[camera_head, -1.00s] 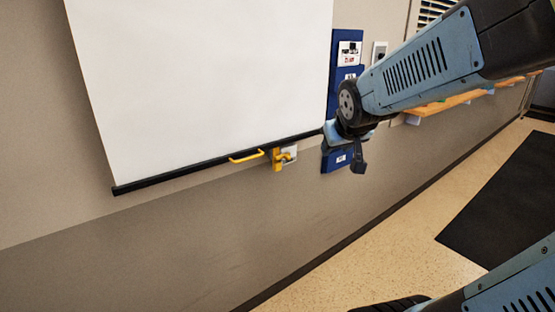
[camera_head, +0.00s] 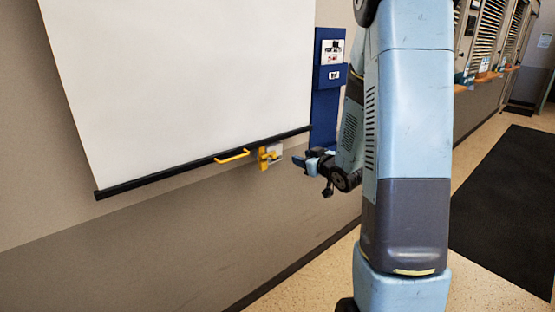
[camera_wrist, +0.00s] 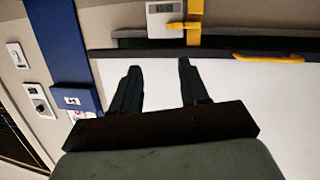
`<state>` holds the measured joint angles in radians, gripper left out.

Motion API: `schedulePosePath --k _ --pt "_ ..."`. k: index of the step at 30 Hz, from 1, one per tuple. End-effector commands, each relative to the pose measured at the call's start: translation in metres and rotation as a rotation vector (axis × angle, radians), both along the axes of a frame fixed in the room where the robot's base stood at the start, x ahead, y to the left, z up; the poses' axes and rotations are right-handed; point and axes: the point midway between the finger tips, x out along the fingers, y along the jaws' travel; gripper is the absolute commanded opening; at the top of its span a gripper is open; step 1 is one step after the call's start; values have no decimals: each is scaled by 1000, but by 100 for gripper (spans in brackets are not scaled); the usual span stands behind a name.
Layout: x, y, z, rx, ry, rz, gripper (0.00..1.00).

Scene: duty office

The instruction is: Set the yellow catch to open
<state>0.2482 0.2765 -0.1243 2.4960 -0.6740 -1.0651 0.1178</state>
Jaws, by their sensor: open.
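In the wrist view the catch (camera_wrist: 194,24) is beyond the fingertips, towards the upper right, beside the pale plate (camera_wrist: 164,19). My gripper (camera_head: 300,163) is a little right of the catch in the head view, apart from it. In the wrist view my gripper (camera_wrist: 158,66) has its two dark fingers spread with nothing between them. The catch's exact setting is too small to tell.
A white screen (camera_head: 180,80) hangs on the wall with a black bottom bar (camera_head: 200,164) and a yellow pull handle (camera_head: 232,157). A blue panel (camera_head: 327,100) stands right of it, partly behind my arm. A dark mat (camera_head: 505,200) lies on the floor.

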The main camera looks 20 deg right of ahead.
Motion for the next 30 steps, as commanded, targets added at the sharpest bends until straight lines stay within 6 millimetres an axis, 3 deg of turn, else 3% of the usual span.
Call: schedulePosePath --k 6,17,23,30 --pt "-4 2 -34 112 -93 97 45" --pt "-10 5 -48 206 -171 163 45" --pt "9 14 -48 205 -171 164 45" --pt "48 30 -47 206 -172 164 45"
